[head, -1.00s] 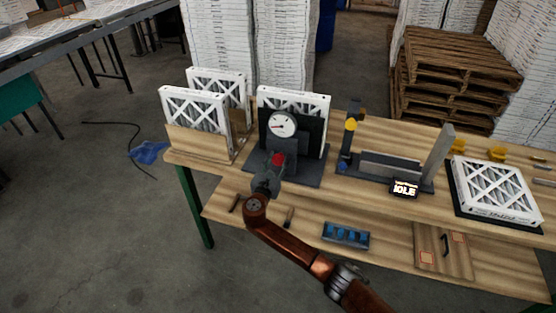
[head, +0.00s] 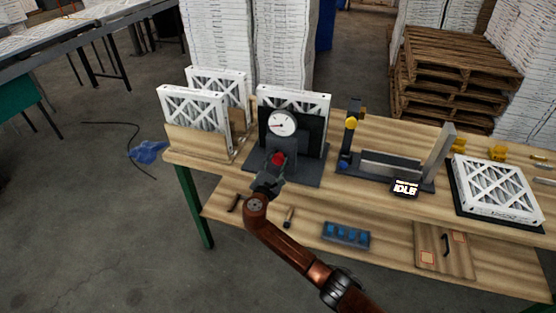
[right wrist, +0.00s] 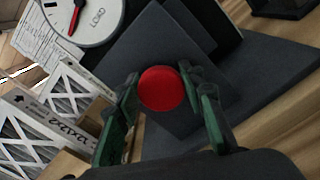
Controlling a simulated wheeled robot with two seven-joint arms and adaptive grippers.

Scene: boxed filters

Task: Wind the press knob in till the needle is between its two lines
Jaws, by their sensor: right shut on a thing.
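The press (head: 312,140) stands on the bench with a white filter in it. The red press knob (head: 277,158) faces my right gripper (head: 268,180). In the right wrist view the knob (right wrist: 161,89) lies between the two green fingers of my right gripper (right wrist: 165,98), which is shut on it. The round white gauge (head: 282,123) sits above the knob; its red needle points left. In the right wrist view the gauge (right wrist: 92,30) is cut off at the top, marked LOAD, and its two lines cannot be made out. My left gripper is out of view.
Upright filters (head: 195,108) stand in a wooden rack left of the press. A fixture with a display reading IDLE (head: 405,188) and a flat filter (head: 497,190) are to the right. A blue-celled tray (head: 346,235) lies on the lower shelf.

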